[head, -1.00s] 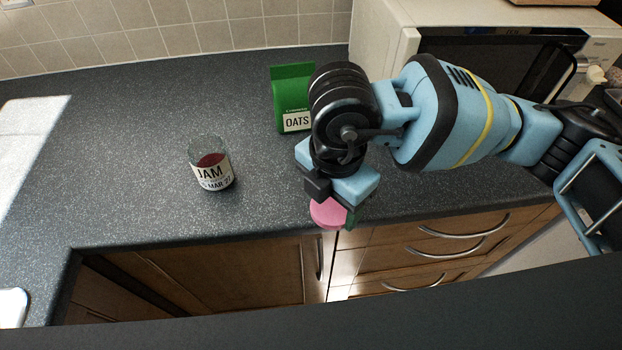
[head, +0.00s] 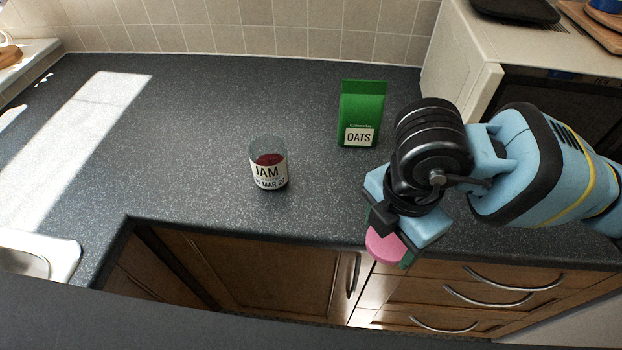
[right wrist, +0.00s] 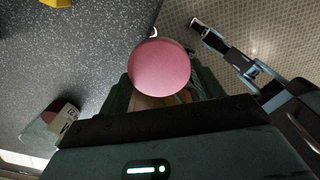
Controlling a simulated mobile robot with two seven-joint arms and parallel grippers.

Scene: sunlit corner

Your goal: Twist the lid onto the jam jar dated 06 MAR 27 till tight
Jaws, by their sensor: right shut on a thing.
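The glass jam jar (head: 268,166) stands upright and open on the dark counter, with red jam inside and a white label reading JAM and a date ending MAR 27; the first digits are hard to read. My right gripper (head: 392,240) is shut on a pink round lid (head: 382,247), right of the jar and in front of the counter's edge. The lid also shows in the right wrist view (right wrist: 159,67), flat face to the camera between the fingers. The lid is well apart from the jar.
A green OATS packet (head: 361,112) stands behind and right of the jar. A microwave (head: 465,65) stands at the back right, and a sink (head: 40,255) is at the left front. The counter (head: 190,135) left of the jar is clear.

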